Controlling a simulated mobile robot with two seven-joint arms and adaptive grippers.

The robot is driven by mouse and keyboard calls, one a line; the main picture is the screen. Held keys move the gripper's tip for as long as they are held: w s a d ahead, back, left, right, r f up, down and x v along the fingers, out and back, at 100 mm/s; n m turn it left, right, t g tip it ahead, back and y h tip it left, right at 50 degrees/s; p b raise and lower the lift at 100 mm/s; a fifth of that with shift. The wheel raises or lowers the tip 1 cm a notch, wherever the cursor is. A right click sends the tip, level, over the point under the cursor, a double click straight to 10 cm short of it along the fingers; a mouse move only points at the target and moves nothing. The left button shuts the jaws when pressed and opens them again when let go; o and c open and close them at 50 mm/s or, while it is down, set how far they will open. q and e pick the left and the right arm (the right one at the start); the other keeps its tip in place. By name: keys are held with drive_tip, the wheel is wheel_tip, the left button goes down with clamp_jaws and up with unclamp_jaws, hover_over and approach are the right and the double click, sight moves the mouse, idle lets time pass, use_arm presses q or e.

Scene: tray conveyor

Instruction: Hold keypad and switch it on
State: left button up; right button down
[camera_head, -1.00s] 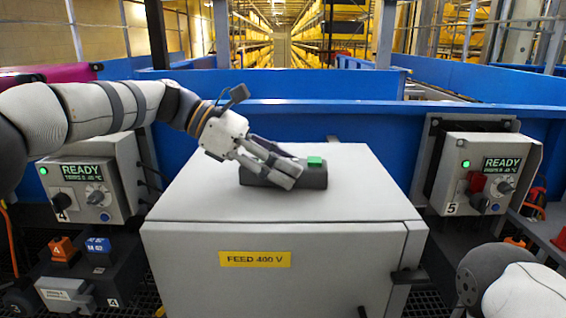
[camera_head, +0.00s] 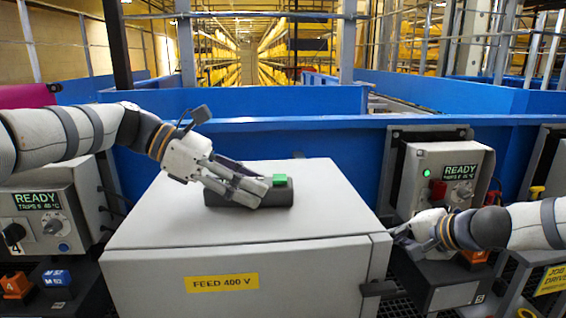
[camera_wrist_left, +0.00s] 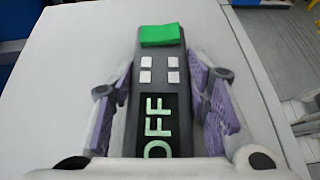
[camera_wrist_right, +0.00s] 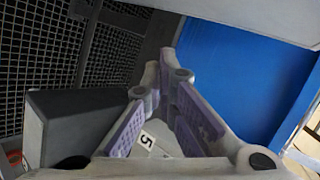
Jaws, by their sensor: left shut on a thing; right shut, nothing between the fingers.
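The dark keypad (camera_head: 283,195) lies on top of the pale grey cabinet (camera_head: 320,205), with a bright green block at its far end. In the left wrist view the keypad (camera_wrist_left: 158,90) shows several white buttons and a display reading OFF. My left gripper (camera_head: 250,188) is shut on the keypad, with a purple-padded finger along each long side. My right gripper (camera_head: 402,233) is shut and empty, low beside the cabinet's right edge and in front of the right control box. In the right wrist view its fingers (camera_wrist_right: 165,90) hold nothing.
A control box (camera_head: 448,180) reading READY stands right of the cabinet, and another (camera_head: 48,215) stands at the left. A blue wall (camera_head: 335,140) runs behind. The cabinet front has a FEED 400 V label (camera_head: 222,283) and a dark latch (camera_head: 378,288) at its right edge.

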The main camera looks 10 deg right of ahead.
drive_tip(key=a+r+n, duration=0.1)
drive_tip(key=a+r, duration=0.3)
drive_tip(key=r, duration=0.2)
drive_tip(key=a+r+t, duration=0.1)
drive_tip(key=a+r, duration=0.4)
drive_tip(key=r, duration=0.2)
drive_tip(key=a+r+n, duration=0.1)
drive_tip(key=a+r, duration=0.3)
drive_tip(key=r, duration=0.2)
drive_tip(key=shift+w+a+r+n+t+h, duration=0.15)
drive_tip(key=shift+w+r+n+t+h, duration=0.15)
drive_tip(key=shift+w+t+h, duration=0.1)
use_arm(q)
drive_tip(key=shift+a+f, duration=0.1)
use_arm(e)
drive_tip(key=s+a+r+n+t+h, duration=0.1)
drive_tip(key=s+a+r+n+h, duration=0.1)
drive_tip(key=s+a+r+n, duration=0.2)
drive_tip(key=s+a+r+n+t+h, duration=0.1)
drive_tip(key=s+a+r+n, duration=0.3)
drive_tip(key=s+a, duration=0.4)
drive_tip(key=s+r+h, duration=0.1)
drive_tip(key=s, duration=0.3)
drive_tip(key=shift+a+r, duration=0.15)
drive_tip(key=shift+a, duration=0.2)
